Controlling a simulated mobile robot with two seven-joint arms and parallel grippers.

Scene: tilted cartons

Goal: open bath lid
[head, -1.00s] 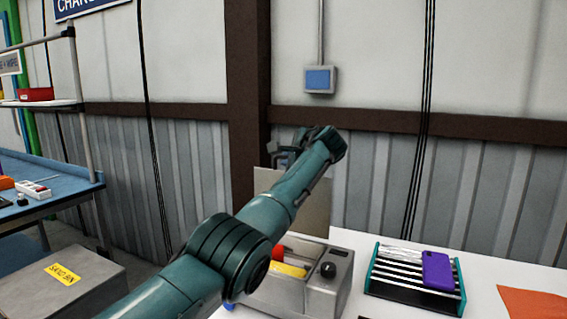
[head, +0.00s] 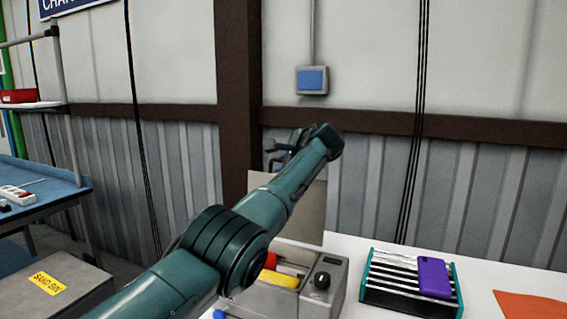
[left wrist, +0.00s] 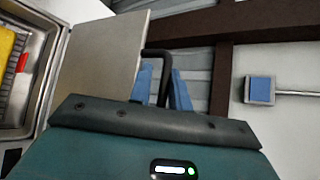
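The bath (head: 285,298) is a grey metal box on the white table, with yellow and red things inside and a black knob on its right panel. Its lid (head: 312,205) stands raised, roughly upright, at the back, partly hidden by my left arm. In the left wrist view the lid (left wrist: 105,55) shows as a pale plate with a black handle (left wrist: 165,75) at its edge. My left gripper (head: 280,152) is by the lid's upper edge. Its blue fingers (left wrist: 162,88) are apart, with the handle's bar between them and a gap visible. My right gripper is out of view.
A rack (head: 385,290) with a purple phone (head: 434,278) on it stands right of the bath. An orange sheet (head: 530,306) lies further right. A wall with a brown beam is close behind. A sand bin (head: 50,292) and a blue bench are at left.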

